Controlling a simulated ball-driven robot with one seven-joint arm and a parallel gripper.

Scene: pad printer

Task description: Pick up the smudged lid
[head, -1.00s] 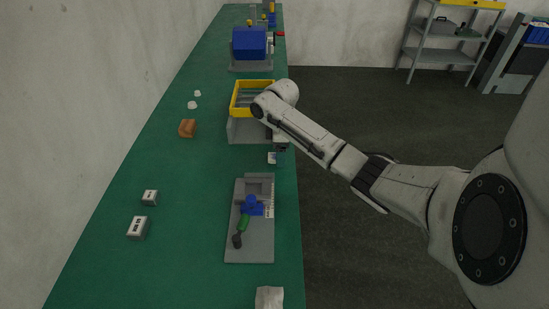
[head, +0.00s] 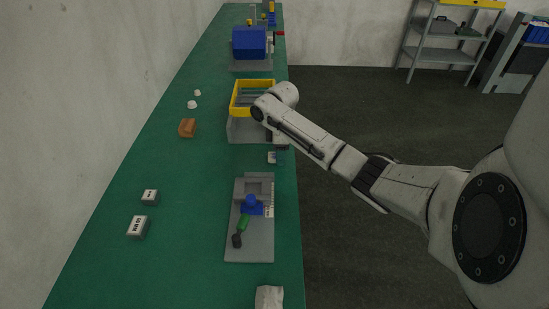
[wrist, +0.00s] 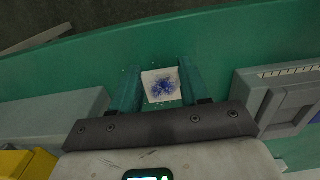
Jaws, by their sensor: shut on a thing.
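The smudged lid (wrist: 161,86) is a small white square with a blue ink blotch, seen in the wrist view between my two green-tinted fingers. My gripper (wrist: 160,80) is shut on it, one finger at each side. In the head view the lid (head: 272,157) is a small pale spot near the bench's right edge, just in front of the yellow-rimmed machine. My gripper (head: 280,146) is mostly hidden there by my wrist. I cannot tell whether the lid touches the bench.
The yellow-rimmed box on a grey base (head: 235,128) stands close behind the lid. A grey fixture plate (head: 235,250) with blue and green parts lies in front.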

